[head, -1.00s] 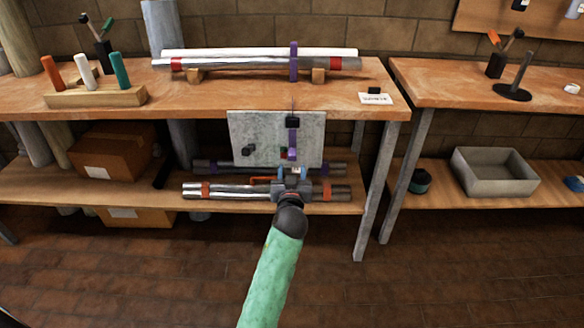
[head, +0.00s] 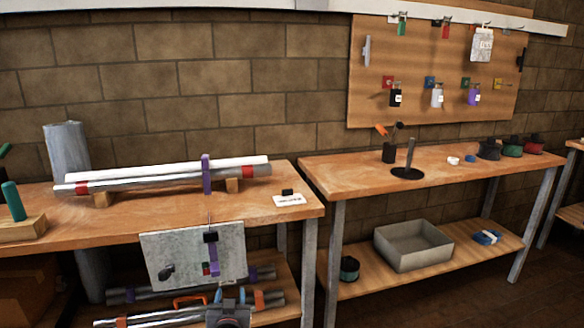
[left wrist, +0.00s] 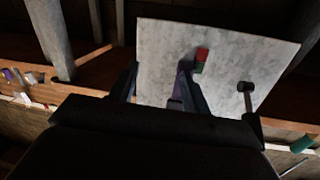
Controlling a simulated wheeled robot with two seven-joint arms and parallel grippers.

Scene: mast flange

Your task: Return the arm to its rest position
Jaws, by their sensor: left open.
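My left gripper (head: 229,304) shows at the bottom of the head view, just below a grey panel (head: 180,248). It is open. In the left wrist view, its two dark fingers (left wrist: 160,86) stand apart in front of the same panel (left wrist: 220,50). A purple strip (left wrist: 182,82) and a red and green piece (left wrist: 201,60) show at the panel, close to the right finger in that picture. I cannot tell whether the finger touches them. Nothing is clearly held. Most of my left arm is out of the head view. My right gripper is not in view.
Two tubes (head: 130,180) with a purple clamp (head: 206,175) lie on the left bench (head: 150,215). More tubes (head: 170,317) lie on its lower shelf, near my gripper. The right bench (head: 450,160) holds a dark stand (head: 407,172); a grey bin (head: 412,247) sits below.

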